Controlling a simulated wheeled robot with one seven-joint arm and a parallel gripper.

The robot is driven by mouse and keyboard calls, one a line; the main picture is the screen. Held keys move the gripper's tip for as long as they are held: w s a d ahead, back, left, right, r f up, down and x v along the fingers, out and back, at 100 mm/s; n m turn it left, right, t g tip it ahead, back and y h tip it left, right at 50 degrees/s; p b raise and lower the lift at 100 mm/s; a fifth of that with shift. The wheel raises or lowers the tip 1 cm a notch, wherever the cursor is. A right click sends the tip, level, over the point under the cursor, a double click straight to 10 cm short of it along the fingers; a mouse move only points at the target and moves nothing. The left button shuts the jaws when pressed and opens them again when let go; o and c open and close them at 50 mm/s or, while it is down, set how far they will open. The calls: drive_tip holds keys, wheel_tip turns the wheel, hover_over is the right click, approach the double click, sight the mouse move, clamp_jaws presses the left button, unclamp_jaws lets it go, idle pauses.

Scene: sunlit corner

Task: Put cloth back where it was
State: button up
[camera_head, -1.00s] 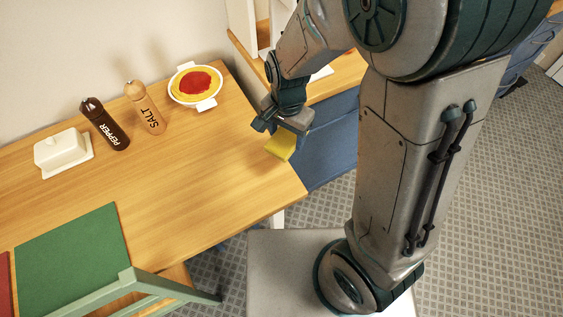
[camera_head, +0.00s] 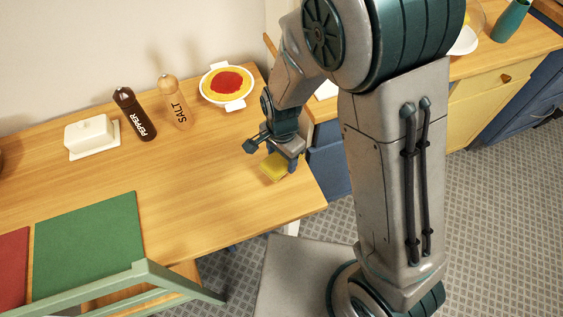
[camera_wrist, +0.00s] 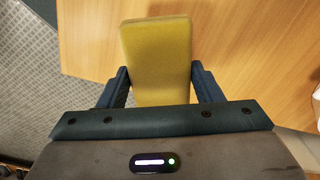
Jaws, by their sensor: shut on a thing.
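A folded yellow cloth (camera_head: 274,167) is in my gripper (camera_head: 273,160), near the right end of the wooden table. In the wrist view, the cloth (camera_wrist: 157,60) extends forward between the two dark fingers of my gripper (camera_wrist: 160,88), flat and block-like. The fingers are on either side of it. Wood lies behind the cloth in both views. Whether its underside touches the tabletop cannot be told.
The wooden table (camera_head: 190,185) is bare left of my gripper. Behind stand a pizza dish (camera_head: 228,101), salt mill (camera_head: 174,101), pepper mill (camera_head: 134,115) and butter dish (camera_head: 91,135). A green mat (camera_head: 90,240) and a chair (camera_head: 150,272) are at front left.

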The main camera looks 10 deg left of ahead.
sight(282, 165)
drive_tip(key=shift+f, duration=1.95)
drive_tip(key=shift+f, duration=0.1)
drive_tip(key=o, duration=0.9)
drive_tip(key=shift+o, duration=0.2)
wheel_tip(282, 165, up, 12)
drive_tip(key=shift+r+p, duration=0.15)
drive_tip(key=shift+p, duration=0.25)
drive_tip(key=s+d+r+n+t, duration=0.1)
drive_tip(key=s+d+r+n, duration=0.1)
drive_tip(key=d+r, duration=0.2)
drive_tip(key=s+d+r+n+t, duration=0.1)
drive_tip(key=s+d+r+n, duration=0.1)
drive_tip(key=d, duration=0.9)
drive_tip(key=s+d+r+n, duration=0.3)
drive_tip(key=d+r, duration=0.4)
drive_tip(key=shift+s+d+t, duration=0.25)
drive_tip(key=shift+d+t, duration=0.05)
drive_tip(key=shift+t, duration=0.1)
